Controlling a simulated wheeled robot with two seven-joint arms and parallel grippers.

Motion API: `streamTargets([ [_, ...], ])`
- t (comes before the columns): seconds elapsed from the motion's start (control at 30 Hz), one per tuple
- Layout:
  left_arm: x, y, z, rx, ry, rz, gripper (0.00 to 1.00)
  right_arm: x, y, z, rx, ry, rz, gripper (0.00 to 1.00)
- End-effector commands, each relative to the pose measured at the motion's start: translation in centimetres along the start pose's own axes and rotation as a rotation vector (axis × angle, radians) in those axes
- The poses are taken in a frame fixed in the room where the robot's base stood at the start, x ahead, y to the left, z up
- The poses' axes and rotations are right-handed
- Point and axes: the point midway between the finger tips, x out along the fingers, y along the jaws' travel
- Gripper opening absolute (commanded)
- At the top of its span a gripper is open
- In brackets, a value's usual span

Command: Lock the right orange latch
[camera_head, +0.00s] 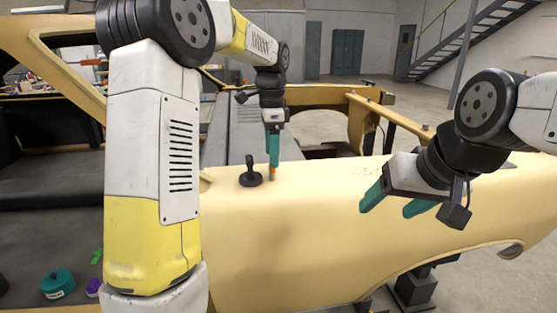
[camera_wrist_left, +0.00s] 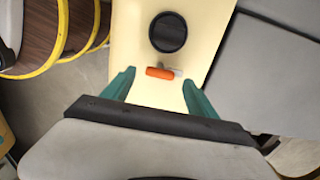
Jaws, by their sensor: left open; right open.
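A small orange latch (camera_head: 272,173) stands on the cream car body shell (camera_head: 320,220), beside a black knob (camera_head: 250,173). In the left wrist view the latch (camera_wrist_left: 160,72) lies crosswise with a pale end at its right, just beyond and between the fingertips. My left gripper (camera_head: 273,162) points down over the latch, its teal fingers open around it without a visible grip; they also show in the left wrist view (camera_wrist_left: 158,82). My right gripper (camera_head: 394,207) is open and empty above the shell, right of the latch. The latch's lower part is hard to make out.
The black knob (camera_wrist_left: 168,32) is close beyond the latch. A teal round container (camera_head: 57,284) and small green and purple items lie on the dark surface at lower left. An orange-red item (camera_head: 92,62) shows at far left. The shell between my grippers is clear.

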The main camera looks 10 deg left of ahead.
Motion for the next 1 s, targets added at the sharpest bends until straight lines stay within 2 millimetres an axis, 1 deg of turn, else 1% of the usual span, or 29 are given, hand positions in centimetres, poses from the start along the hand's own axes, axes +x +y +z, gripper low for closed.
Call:
streamTargets([
  [0.03, 0.8, 0.0, 0.1, -0.001, -0.001, 0.002, 0.67, 0.0, 0.0, 0.0, 0.0, 0.0, 0.0, 0.67],
  [0.1, 1.5, 0.0, 0.1, -0.001, -0.001, 0.002, 0.67, 0.0, 0.0, 0.0, 0.0, 0.0, 0.0, 0.67],
  [0.2, 2.3, 0.0, 0.1, -0.001, 0.0, 0.001, 0.67, 0.0, 0.0, 0.0, 0.0, 0.0, 0.0, 0.67],
  [0.5, 2.6, 0.0, 0.0, -0.002, 0.0, -0.001, 0.67, 0.0, 0.0, 0.0, 0.0, 0.0, 0.0, 0.67],
  [0.57, 2.5, 0.0, 0.0, -0.001, 0.0, -0.001, 0.57, 0.0, 0.0, 0.0, 0.0, 0.0, 0.0, 0.67],
  [0.6, 2.5, 0.0, 0.0, -0.001, 0.0, -0.001, 0.5, 0.0, 0.0, 0.0, 0.0, 0.0, 0.0, 0.67],
  [0.83, 2.5, 0.0, 0.0, -0.001, 0.001, -0.001, 0.05, 0.0, 0.0, 0.0, 0.0, 0.0, 0.0, 0.67],
  [1.0, 2.5, 0.0, 0.0, -0.009, 0.001, -0.001, 0.05, 0.0, 0.0, 0.0, 0.0, 0.0, 0.0, 0.67],
])
